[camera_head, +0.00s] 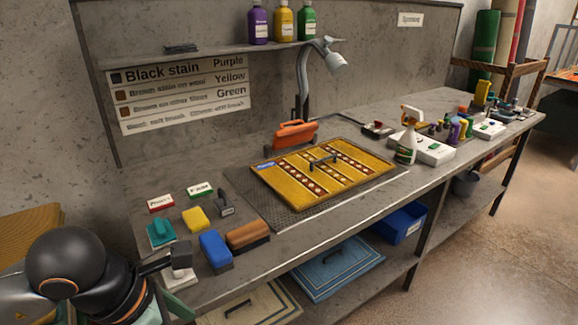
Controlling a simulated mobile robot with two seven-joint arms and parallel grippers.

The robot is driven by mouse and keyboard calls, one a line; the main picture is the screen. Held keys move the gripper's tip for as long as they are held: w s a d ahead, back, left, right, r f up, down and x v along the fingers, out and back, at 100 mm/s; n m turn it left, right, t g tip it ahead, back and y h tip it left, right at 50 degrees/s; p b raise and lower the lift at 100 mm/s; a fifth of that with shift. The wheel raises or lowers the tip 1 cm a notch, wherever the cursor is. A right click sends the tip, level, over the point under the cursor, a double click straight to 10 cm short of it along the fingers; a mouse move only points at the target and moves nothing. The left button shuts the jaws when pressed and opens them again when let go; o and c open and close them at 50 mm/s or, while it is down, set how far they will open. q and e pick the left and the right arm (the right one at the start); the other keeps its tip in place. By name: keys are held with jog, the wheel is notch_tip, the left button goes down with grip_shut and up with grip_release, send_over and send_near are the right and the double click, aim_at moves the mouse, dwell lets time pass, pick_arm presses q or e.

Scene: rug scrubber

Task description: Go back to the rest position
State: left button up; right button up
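My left arm comes in at the lower left. Its dark gripper (178,262) is beside the front left corner of the grey workbench (290,240), close to the teal brush (160,232) and the blue sponge (215,250). Its fingers are small and seen at a poor angle, so I cannot tell whether they are open or shut or touching anything. My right gripper is not in view. A yellow patterned rug (300,192) with a dark handle lies on a dark perforated mat (262,208) on the bench.
A yellow sponge (196,219), a brown brush (248,236) and a small stamp-like tool (225,204) lie near the left end. A spray bottle (407,146) stands right of the rug. Bottles (283,22) stand on the upper shelf. Blue rug (335,268) lies below.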

pick_arm(q)
jog(key=s+d+r+g+h, duration=0.2)
jog(key=s+d+g+h, duration=0.4)
jog(key=d, duration=0.4)
jog(key=w+d+r+n+t+h+p, duration=0.15)
jog(key=d+r+n+h, duration=0.25)
jog(key=r+n+h, duration=0.5)
jog(key=w+a+f+n+t+y, duration=0.1)
jog(key=w+a+f+n+t, duration=0.2)
jog(key=w+n+t, duration=0.45)
jog(key=w+a+f+n+t+y, duration=0.1)
jog(key=w+a+f+n+t, duration=0.25)
jog(key=n+t, duration=0.7)
jog(key=w+a+f+n+t+y+p, duration=0.1)
jog(key=a+f+n+y, duration=0.2)
jog(key=f+n+y, duration=0.15)
jog(key=w+a+f+n+t+y, duration=0.1)
jog(key=a+f+n+y, duration=0.1)
jog(key=f+n+y, duration=0.3)
jog(key=s+a+f+n+g+y, duration=0.2)
jog(key=s+f+n+g, duration=0.2)
jog(key=f, duration=0.7)
jog(key=s+a+f+n+g+y, duration=0.3)
jog(key=s+f, duration=0.5)
jog(key=f, duration=0.3)
jog(key=shift+s+a+f+n+g+p, duration=0.15)
jog(key=shift+s+f+n+g+p, duration=0.15)
jog(key=shift+n+g+p, duration=0.25)
